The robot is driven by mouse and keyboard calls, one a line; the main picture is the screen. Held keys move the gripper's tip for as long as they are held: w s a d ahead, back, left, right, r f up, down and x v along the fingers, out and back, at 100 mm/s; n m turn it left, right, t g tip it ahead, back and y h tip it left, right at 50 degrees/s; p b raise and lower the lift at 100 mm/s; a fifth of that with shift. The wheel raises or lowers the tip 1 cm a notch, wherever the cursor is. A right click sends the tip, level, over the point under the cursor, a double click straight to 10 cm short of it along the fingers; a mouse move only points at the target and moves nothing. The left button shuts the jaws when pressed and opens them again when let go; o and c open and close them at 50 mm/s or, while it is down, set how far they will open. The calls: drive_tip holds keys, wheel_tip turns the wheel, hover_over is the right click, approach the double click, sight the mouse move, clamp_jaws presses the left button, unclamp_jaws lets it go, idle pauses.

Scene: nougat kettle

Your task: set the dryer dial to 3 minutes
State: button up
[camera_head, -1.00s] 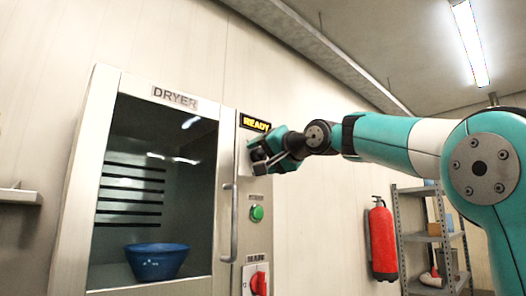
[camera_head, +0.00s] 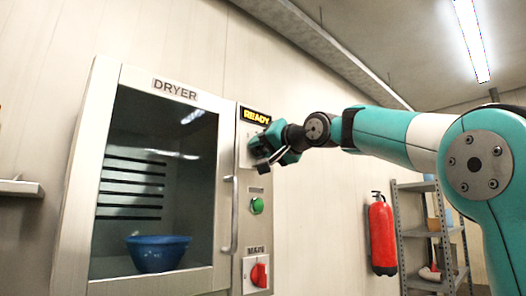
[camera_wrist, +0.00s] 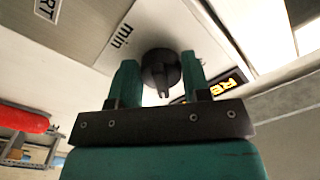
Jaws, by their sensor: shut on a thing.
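The dryer (camera_head: 110,75) stands at the left in the head view, its door closed over a dark window. My gripper (camera_head: 262,158) is at the upper part of its control panel, just below the lit READY display (camera_head: 256,116), and hides the dial there. In the wrist view the dark round dial (camera_wrist: 160,66) lies between the two green fingers of my gripper (camera_wrist: 159,76), which are shut on it. A plate beside the dial reads "min". Its scale numbers and the dial's setting cannot be read.
Below my gripper are a green button (camera_head: 257,206) and a red MAIN switch (camera_head: 259,275). The vertical door handle (camera_head: 229,215) is close at the left. A blue bowl (camera_head: 158,256) sits inside the dryer. A fire extinguisher (camera_head: 382,237) and shelf rack (camera_head: 411,236) stand at the right.

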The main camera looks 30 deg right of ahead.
drive_tip(key=n+b, duration=0.1)
drive_tip(key=n, duration=0.2)
drive_tip(key=shift+d+f+b, duration=0.1)
drive_tip(key=shift+f+b, duration=0.1)
drive_tip(key=shift+b, duration=0.1)
drive_tip(key=n+b, duration=0.1)
drive_tip(key=n, duration=0.4)
drive_tip(key=shift+d+b, duration=0.1)
drive_tip(key=shift+b, duration=0.2)
drive_tip(key=n+b, duration=0.1)
drive_tip(key=n, duration=0.3)
drive_tip(key=shift+w+d+r, duration=0.1)
drive_tip(key=shift+d+r+n+b, duration=0.1)
drive_tip(key=shift+n+b, duration=0.4)
drive_tip(key=shift+n, duration=1.6)
drive_tip(key=o, duration=0.9)
drive_tip(key=shift+s+d+b, duration=0.4)
drive_tip(key=shift+s+d, duration=0.15)
drive_tip(key=shift+s, duration=2.3)
drive_tip(key=shift+s+d+b, duration=0.4)
drive_tip(key=shift+s+d, duration=0.15)
drive_tip(key=shift+s, duration=2.35)
drive_tip(key=shift+s+d+b, duration=0.4)
drive_tip(key=shift+s+d, duration=0.15)
drive_tip(key=shift+s, duration=2.3)
